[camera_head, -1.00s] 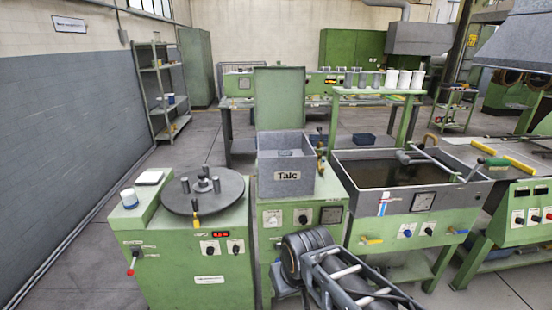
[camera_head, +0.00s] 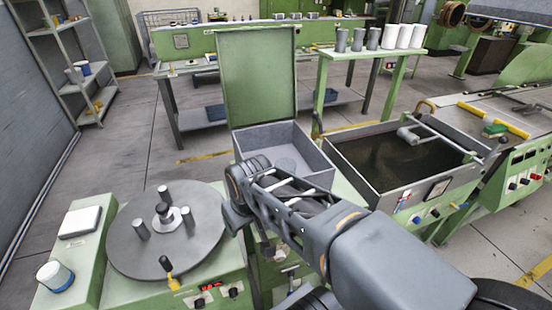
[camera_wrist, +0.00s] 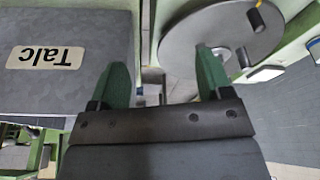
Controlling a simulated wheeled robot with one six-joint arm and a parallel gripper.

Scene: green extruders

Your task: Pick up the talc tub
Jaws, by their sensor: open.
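In the wrist view the box's labelled front (camera_wrist: 75,95) fills the upper left. A small white tub with blue (camera_head: 55,276) stands on the left machine. My gripper (camera_wrist: 163,65) is open and empty in the wrist view, its two green fingers apart, beside the Talc box. In the head view my arm covers the box's front and hides the fingers.
A round grey turntable (camera_head: 140,250) with upright pegs stands left of the box; it also shows in the wrist view (camera_wrist: 215,30). A dark water bath (camera_head: 385,160) is at right. White and grey cups (camera_head: 400,37) stand on a shelf behind. The raised lid (camera_head: 257,80) blocks the back.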

